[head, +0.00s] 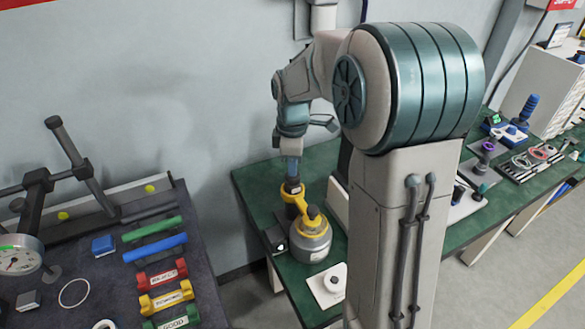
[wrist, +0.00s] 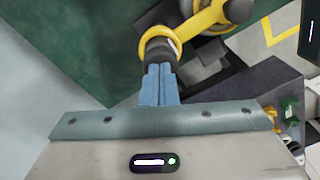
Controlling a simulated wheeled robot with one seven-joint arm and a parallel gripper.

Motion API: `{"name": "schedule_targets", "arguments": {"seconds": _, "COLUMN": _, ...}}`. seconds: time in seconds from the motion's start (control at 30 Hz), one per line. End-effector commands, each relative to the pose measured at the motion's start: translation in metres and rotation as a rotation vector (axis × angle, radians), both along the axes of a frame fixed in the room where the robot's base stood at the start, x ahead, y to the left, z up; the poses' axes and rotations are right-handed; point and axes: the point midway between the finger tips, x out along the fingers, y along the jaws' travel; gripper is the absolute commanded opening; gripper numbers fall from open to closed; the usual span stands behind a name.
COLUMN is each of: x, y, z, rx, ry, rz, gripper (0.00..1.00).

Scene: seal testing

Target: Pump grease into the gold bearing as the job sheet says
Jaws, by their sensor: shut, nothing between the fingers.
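A grey and yellow pot-shaped device (head: 312,240), which looks like the grease pump, stands on the green bench below my gripper. Its yellow arm (head: 296,200) ends in a dark round cap. The yellow arm also shows in the wrist view (wrist: 205,22), with its dark cap (wrist: 158,48) at my fingertips. My gripper (head: 293,176) points down with its blue fingers (wrist: 158,72) together and empty, at or just above the cap; I cannot tell whether they touch it. I cannot make out a gold bearing or a readable job sheet.
A white plate with a round knob (head: 328,284) lies in front of the pump. At left, a dark bench (head: 205,290) holds a dial gauge (head: 18,258) and coloured labelled blocks (head: 165,285). Small parts and racks (head: 530,160) stand on the bench at right. My arm and column hide the bench middle.

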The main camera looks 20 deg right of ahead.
Motion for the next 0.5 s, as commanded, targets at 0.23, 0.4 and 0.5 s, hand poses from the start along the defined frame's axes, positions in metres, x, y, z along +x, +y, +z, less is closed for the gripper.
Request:
{"name": "schedule_targets", "arguments": {"seconds": 0.23, "x": 0.0, "y": 0.0, "z": 0.009, "rx": 0.0, "ry": 0.001, "rz": 0.0, "gripper": 0.0}}
{"name": "schedule_targets", "arguments": {"seconds": 0.4, "x": 0.0, "y": 0.0, "z": 0.022, "rx": 0.0, "ry": 0.002, "rz": 0.0, "gripper": 0.0}}
{"name": "schedule_targets", "arguments": {"seconds": 0.5, "x": 0.0, "y": 0.0, "z": 0.029, "rx": 0.0, "ry": 0.001, "rz": 0.0, "gripper": 0.0}}
